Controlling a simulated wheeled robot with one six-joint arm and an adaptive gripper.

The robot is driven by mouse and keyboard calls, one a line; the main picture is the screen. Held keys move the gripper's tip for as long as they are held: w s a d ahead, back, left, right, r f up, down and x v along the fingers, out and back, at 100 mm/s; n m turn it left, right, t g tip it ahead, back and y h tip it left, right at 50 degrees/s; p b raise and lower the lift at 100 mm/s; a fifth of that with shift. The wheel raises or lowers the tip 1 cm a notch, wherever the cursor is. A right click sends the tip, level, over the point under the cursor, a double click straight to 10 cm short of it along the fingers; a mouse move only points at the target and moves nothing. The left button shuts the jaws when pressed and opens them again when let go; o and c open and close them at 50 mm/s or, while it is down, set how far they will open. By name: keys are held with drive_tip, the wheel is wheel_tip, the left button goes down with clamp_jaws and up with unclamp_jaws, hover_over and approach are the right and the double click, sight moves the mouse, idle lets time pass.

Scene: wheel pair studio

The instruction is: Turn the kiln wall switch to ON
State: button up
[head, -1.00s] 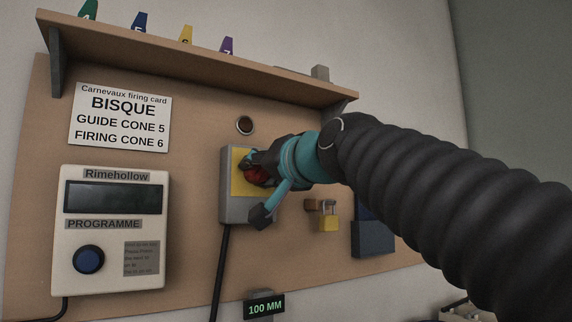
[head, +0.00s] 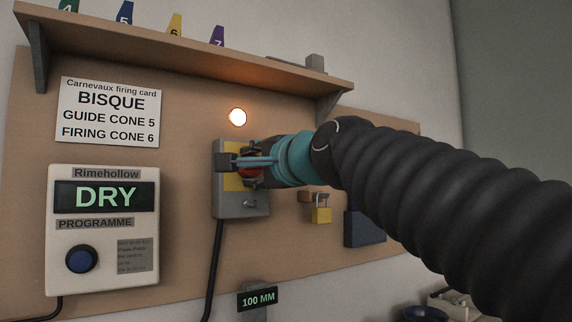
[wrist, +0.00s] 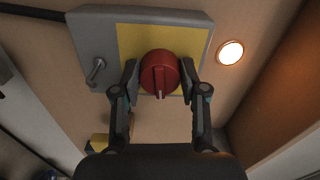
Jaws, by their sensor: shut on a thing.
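The kiln wall switch is a grey box (head: 228,203) with a yellow plate (wrist: 134,41) and a red rotary knob (wrist: 159,72). In the wrist view the knob's ridge and pale mark point down the picture. My gripper (wrist: 160,80) has one finger on each side of the knob and is shut on it. In the head view my gripper (head: 248,160) covers most of the knob. The round lamp (head: 238,117) above the box glows orange-white; it also shows in the wrist view (wrist: 230,52).
A shelf (head: 200,60) with numbered cones runs above. A brass padlock (head: 321,215) hangs right of the switch. A cable runs down from the box.

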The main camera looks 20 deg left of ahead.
drive_tip(key=shift+m, duration=0.5)
drive_tip(key=o, duration=1.1)
drive_tip(key=shift+o, duration=0.2)
drive_tip(key=v, duration=1.2)
